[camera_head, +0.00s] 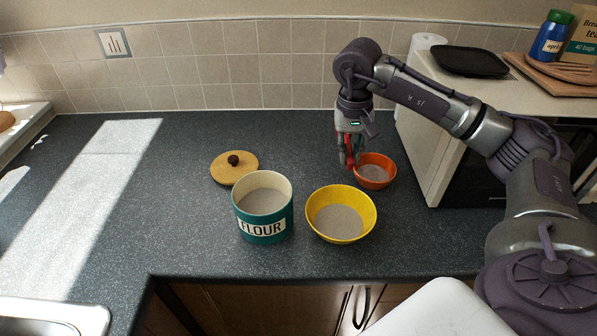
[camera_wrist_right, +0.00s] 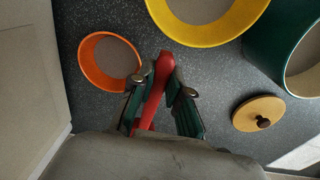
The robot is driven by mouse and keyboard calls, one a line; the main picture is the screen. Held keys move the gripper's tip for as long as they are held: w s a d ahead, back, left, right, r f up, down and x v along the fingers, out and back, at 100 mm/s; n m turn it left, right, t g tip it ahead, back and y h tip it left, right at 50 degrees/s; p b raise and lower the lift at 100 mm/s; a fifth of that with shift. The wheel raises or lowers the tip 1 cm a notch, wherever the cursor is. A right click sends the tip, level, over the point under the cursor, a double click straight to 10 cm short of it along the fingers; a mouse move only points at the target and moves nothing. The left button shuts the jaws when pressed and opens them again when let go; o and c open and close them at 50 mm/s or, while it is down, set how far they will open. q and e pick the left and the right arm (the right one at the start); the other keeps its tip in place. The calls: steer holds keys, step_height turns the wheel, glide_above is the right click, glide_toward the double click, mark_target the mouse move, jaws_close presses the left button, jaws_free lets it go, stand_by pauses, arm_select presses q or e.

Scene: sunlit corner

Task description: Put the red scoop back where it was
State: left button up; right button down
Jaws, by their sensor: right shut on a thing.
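My right gripper (camera_head: 350,160) points down beside the left rim of the orange bowl (camera_head: 374,182). It is shut on the red scoop (camera_wrist_right: 152,98), whose red handle runs between the fingers in the right wrist view. The scoop's far end is mostly hidden by the fingers and the wrist. The teal flour tin (camera_head: 265,230) stands open at the centre left with greyish contents. The yellow bowl (camera_head: 368,213) stands right of the tin, also with greyish contents. The orange bowl has a similar filling. My left gripper is not in view.
A wooden lid with a dark knob (camera_head: 234,167) lies behind the tin. A microwave (camera_head: 440,170) stands at the right, bearing a black tray (camera_head: 470,62) and boards. The sunlit left of the counter (camera_head: 110,200) is clear. A sink edge (camera_head: 50,315) shows at front left.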

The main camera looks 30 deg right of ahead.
steer(key=w+a+f, duration=0.2)
steer(key=w+f, duration=0.1)
steer(key=w, duration=0.1)
steer(key=b, duration=0.3)
glide_above(309, 179)
step_height(309, 179, down, 3)
steer(key=shift+s+a+f, duration=0.1)
steer(key=shift+a, duration=0.05)
steer(key=shift+f, duration=0.4)
step_height(309, 179, down, 3)
steer(key=b, duration=0.2)
steer(key=shift+f+b, duration=0.2)
steer(key=shift+b, duration=0.1)
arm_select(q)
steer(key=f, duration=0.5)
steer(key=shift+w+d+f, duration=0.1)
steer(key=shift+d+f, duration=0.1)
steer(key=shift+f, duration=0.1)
arm_select(e)
steer(key=shift+r, duration=0.1)
steer(key=c, duration=1.1)
jaws_free()
steer(key=shift+c, duration=0.2)
